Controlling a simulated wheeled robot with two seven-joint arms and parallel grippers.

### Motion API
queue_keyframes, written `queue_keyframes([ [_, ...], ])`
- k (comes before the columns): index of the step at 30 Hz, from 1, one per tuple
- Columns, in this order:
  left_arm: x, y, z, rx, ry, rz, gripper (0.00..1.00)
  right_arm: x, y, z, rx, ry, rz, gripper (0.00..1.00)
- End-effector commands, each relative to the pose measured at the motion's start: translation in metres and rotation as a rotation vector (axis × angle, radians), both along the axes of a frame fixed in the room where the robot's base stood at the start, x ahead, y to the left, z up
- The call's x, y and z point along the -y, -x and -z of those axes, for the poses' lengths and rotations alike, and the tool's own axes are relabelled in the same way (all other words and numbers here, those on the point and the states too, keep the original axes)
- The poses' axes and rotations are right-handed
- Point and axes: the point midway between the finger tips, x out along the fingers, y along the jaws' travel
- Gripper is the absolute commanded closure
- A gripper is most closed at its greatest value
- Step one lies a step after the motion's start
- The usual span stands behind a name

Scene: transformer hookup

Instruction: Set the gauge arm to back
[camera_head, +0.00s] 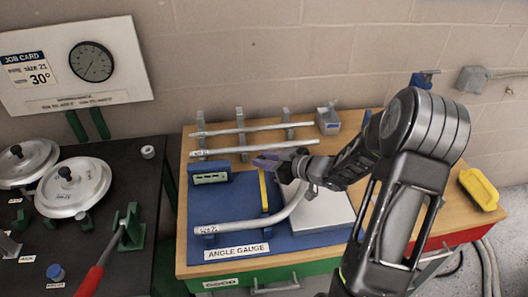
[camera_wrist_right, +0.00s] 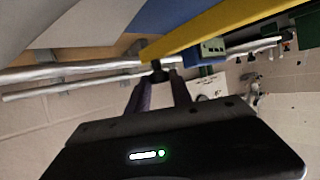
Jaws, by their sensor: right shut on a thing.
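The angle gauge (camera_head: 283,238) is a blue plate on the wooden bench, with a small green display box (camera_head: 210,178) at its back left. Its yellow gauge arm (camera_head: 264,190) stands out across the plate and also fills the top of the right wrist view (camera_wrist_right: 205,30). A bent grey pipe (camera_head: 250,222) lies on the plate. My right gripper (camera_head: 268,161) is at the far end of the yellow arm. In the right wrist view its fingers (camera_wrist_right: 157,82) are shut on a small dark knob (camera_wrist_right: 155,70) at the arm's end. My left gripper is out of view.
Two straight pipes (camera_head: 250,130) rest on a rack behind the gauge. A grey plate (camera_head: 318,208) lies right of the bent pipe, partly behind my right arm. A red-handled lever (camera_head: 90,280) stands at the left bender.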

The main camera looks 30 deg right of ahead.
Motion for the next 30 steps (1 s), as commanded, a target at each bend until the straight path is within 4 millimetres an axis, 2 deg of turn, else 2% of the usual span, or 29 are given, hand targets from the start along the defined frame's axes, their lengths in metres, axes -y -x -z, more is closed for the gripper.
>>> queue_keyframes([
  [14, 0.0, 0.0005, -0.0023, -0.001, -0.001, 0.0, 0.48, -0.0015, -0.0002, -0.0003, 0.002, -0.002, -0.018, 1.0],
  [15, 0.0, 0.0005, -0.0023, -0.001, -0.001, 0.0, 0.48, -0.0014, -0.0003, -0.0004, 0.003, -0.002, -0.018, 0.72],
  [22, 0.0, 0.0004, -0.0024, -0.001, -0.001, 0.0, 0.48, -0.0013, -0.0002, -0.0002, 0.002, -0.001, -0.017, 0.53],
  [30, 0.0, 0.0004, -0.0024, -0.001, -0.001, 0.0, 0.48, -0.0009, 0.0005, -0.0003, 0.001, -0.001, -0.017, 0.52],
])
